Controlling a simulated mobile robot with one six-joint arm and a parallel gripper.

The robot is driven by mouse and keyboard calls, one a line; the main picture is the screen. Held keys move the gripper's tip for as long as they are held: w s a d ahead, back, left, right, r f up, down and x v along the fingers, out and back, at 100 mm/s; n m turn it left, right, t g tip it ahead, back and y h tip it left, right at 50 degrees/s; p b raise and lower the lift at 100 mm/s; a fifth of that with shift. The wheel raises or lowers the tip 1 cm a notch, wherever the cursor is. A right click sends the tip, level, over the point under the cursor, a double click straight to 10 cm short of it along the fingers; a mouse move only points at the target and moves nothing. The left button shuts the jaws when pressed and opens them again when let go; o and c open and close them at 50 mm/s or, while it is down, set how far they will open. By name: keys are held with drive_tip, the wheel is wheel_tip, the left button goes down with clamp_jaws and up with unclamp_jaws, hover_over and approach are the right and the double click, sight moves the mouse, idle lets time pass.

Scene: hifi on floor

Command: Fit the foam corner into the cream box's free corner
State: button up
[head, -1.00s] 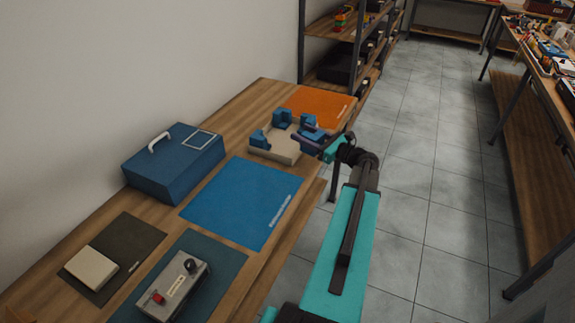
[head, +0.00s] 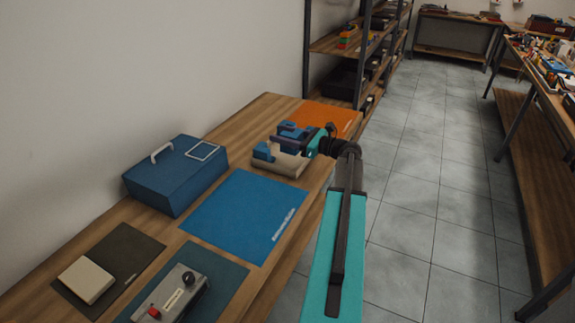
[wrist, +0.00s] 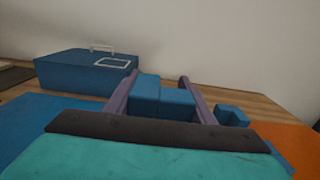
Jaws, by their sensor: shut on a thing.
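The cream box (head: 293,166) stands on the wooden table, with blue foam corners in it. One foam corner (head: 263,151) shows at its left end; others at the back are partly hidden by my gripper. My gripper (head: 287,142) is over the box, its purple fingers shut on a blue foam corner. In the wrist view the held foam corner (wrist: 172,104) sits between the two fingers, and another foam corner (wrist: 231,116) stands to the right, apart from them. The free corner is hidden, and I cannot tell whether the held piece touches the box.
A blue case (head: 175,178) with a handle stands at the back left. A blue mat (head: 243,215) lies empty before the box, an orange mat (head: 335,116) beyond it. A cream block (head: 86,280) and a grey control box (head: 173,296) are at the near end.

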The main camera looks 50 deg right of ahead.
sight(283, 148)
drive_tip(key=shift+f+p, duration=0.3)
drive_tip(key=shift+f, duration=2.6)
drive_tip(key=shift+f+p, duration=0.3)
drive_tip(key=shift+f, duration=1.55)
drive_tip(key=shift+f, duration=0.15)
drive_tip(key=o, duration=1.1)
drive_tip(key=shift+s, duration=0.1)
drive_tip(key=b+v, duration=0.2)
drive_tip(key=v, duration=1)
drive_tip(key=shift+d+r, duration=0.1)
drive_tip(key=shift+r, duration=0.1)
